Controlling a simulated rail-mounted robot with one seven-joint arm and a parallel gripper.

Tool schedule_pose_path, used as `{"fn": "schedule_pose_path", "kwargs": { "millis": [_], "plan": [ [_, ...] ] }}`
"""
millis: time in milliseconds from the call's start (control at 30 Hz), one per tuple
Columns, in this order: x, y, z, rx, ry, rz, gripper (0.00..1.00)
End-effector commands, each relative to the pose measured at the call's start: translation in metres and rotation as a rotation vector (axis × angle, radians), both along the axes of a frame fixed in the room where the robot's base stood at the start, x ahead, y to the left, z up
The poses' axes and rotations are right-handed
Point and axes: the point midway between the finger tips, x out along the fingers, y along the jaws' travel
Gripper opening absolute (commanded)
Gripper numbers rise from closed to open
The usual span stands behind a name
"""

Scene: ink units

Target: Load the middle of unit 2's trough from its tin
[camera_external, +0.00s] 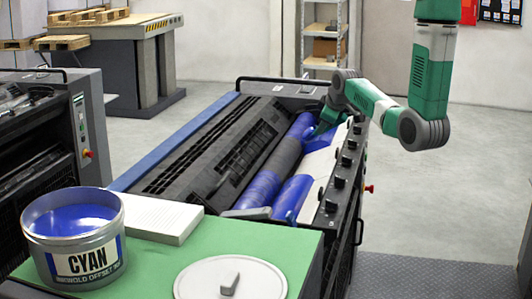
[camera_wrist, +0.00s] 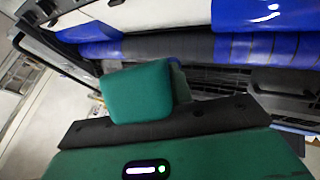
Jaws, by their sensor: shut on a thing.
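The cyan tin (camera_external: 88,262), open and holding blue ink, stands at the front left of the green top. The unit's trough (camera_external: 318,162) runs along the right side of the rollers. It is blue at its near and far ends and whitish in between. The wrist view also shows the trough's pale middle (camera_wrist: 120,15) with blue at both sides. My gripper (camera_external: 324,121) is low over the trough's far part. In the wrist view my gripper (camera_wrist: 150,92) is shut on a tool, mostly hidden; a little blue shows beside the green finger.
The long roller (camera_external: 284,157) is dark in its middle and blue at both ends. Black knobs (camera_external: 332,206) line the right edge. A paper stack (camera_external: 150,217) and a round lid (camera_external: 230,270) lie on the green top (camera_external: 150,265). Another press (camera_external: 40,140) stands left.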

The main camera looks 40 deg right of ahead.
Motion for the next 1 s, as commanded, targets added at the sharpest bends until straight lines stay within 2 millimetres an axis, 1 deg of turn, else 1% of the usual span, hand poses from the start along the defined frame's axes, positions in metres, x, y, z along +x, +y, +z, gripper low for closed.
{"fn": "schedule_pose_path", "kwargs": {
  "millis": [33,100,267,367,567,800,900,1000],
  "plan": [
    [-0.002,-0.006,0.002,-0.020,0.003,0.015,0.00],
    [-0.003,-0.010,0.001,-0.040,0.004,0.030,0.00],
    [-0.003,-0.011,-0.006,-0.044,0.005,0.035,0.00],
    [-0.003,-0.010,-0.020,-0.044,0.004,0.034,0.00],
    [-0.004,-0.011,-0.056,-0.043,0.004,0.033,0.00],
    [0.011,-0.009,-0.087,-0.043,0.004,0.036,0.00],
    [0.016,-0.009,-0.097,-0.043,0.004,0.035,0.00],
    [0.019,-0.009,-0.103,-0.043,0.004,0.035,0.00]
  ]
}}
